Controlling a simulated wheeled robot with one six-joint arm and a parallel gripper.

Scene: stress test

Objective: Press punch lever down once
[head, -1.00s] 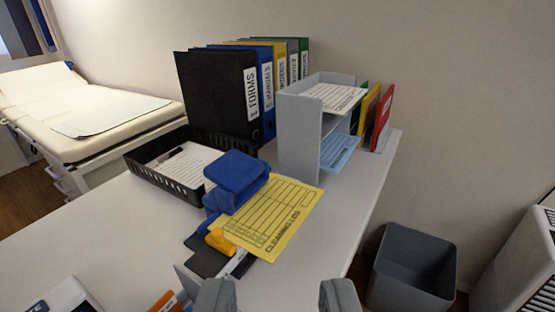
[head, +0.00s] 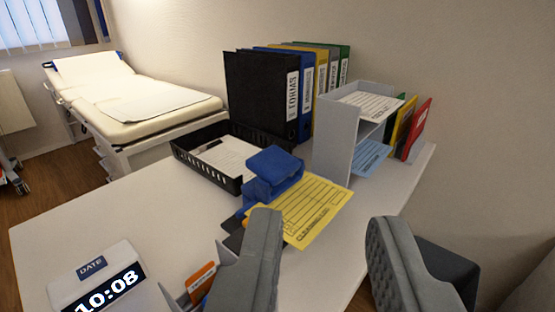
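The blue hole punch (head: 268,178) stands on the white desk, with its broad blue lever raised at the top. A yellow cleaning log sheet (head: 312,205) lies at the punch and spreads to its right. My gripper (head: 322,225) is in the foreground with its two grey fingers wide apart and nothing between them. The left finger overlaps the near side of the punch base and hides part of it. My gripper appears nearer to the camera than the punch, and I see no contact with the lever.
A black tray (head: 205,172) stands left of the punch, with binders (head: 262,95) behind. A grey paper sorter (head: 335,140) stands to the right. A date clock (head: 98,280) and an orange-labelled item (head: 200,282) are at the front. A dark bin (head: 445,265) is beyond the desk's right edge.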

